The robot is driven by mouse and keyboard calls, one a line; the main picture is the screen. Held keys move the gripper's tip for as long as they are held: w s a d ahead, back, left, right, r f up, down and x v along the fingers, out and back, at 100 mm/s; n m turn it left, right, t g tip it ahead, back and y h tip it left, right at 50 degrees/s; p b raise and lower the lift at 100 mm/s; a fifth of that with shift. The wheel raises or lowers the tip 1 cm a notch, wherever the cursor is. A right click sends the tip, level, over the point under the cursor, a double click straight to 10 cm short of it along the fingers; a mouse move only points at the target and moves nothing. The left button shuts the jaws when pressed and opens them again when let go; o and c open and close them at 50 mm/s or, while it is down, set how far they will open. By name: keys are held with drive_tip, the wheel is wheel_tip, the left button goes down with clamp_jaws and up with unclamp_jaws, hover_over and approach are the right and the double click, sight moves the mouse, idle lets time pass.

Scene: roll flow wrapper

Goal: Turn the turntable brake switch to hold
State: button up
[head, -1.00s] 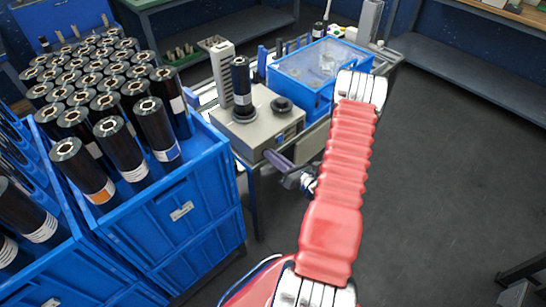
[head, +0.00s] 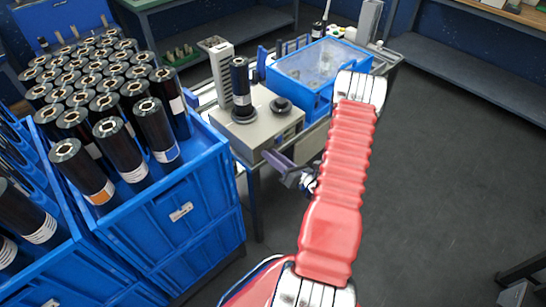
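The turntable unit is a beige box (head: 238,138) on the bench in the head view. A black roll (head: 241,85) stands upright on its round turntable (head: 243,115), with a dark round knob (head: 281,105) to the right. Small dark details show on the box's front face; the brake switch and its setting are too small to make out. My gripper (head: 272,158), with dark purplish fingers, is just in front of the box's lower front face. I cannot tell whether it touches the box. It is seen small and from behind, and its finger gap is unclear.
A blue machine with a clear lid (head: 322,62) stands right of the box. A blue crate (head: 180,213) full of upright black rolls is close on the left. My red arm crosses the middle. Open floor (head: 440,170) lies to the right.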

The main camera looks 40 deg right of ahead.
drive_tip(key=shift+s, duration=0.15)
drive_tip(key=s, duration=1.3)
drive_tip(key=shift+s+d, duration=0.2)
drive_tip(key=shift+s, duration=0.05)
idle(0.6)
